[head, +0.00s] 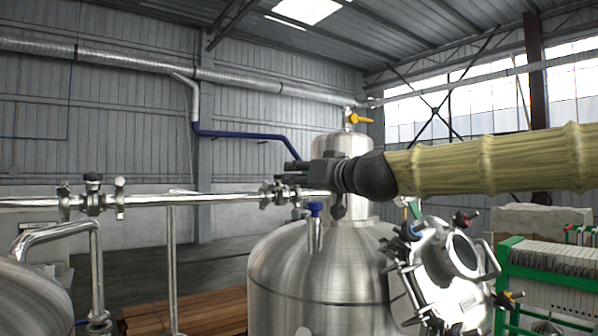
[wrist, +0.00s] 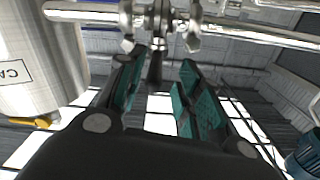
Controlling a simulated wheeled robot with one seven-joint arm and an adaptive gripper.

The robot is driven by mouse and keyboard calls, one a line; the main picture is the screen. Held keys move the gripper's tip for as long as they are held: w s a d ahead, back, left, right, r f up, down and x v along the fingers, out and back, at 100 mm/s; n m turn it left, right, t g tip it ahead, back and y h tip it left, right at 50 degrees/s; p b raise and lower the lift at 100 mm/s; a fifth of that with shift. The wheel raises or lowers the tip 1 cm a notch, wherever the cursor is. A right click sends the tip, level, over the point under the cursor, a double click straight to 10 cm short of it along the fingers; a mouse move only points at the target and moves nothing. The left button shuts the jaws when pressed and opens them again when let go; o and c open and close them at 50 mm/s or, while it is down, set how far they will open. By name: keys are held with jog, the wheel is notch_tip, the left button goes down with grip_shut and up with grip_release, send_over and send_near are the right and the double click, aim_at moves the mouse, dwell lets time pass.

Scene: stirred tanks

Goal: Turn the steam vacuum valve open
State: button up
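A steel pipe valve (head: 275,194) with clamp fittings sits on the horizontal pipe left of the tank column in the head view. It also shows at the top of the wrist view (wrist: 160,20), with a black handle (wrist: 155,68) projecting from it. No label naming it as the steam vacuum valve is readable. My gripper (head: 287,173) points left beside this valve and partly hides it. In the wrist view, my gripper (wrist: 163,75) is open, and the handle appears between its teal-padded fingertips, near the left one. Whether a finger touches it, I cannot tell.
Another black-knobbed valve (head: 92,192) is on the same pipe (head: 190,200) farther left. A blue-handled valve (head: 315,212) stands on the steel tank (head: 310,265) below my arm. A yellow-handled valve (head: 358,119) tops the column (head: 343,145). A green-framed filter press (head: 545,280) is at right.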

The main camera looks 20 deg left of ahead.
jog(key=shift+w+a+f, duration=0.3)
jog(key=shift+w, duration=0.35)
jog(key=shift+s+r, duration=0.2)
jog(key=shift+s, duration=0.1)
jog(key=shift+w+f, duration=0.1)
jog(key=shift+w, duration=0.05)
grip_shut()
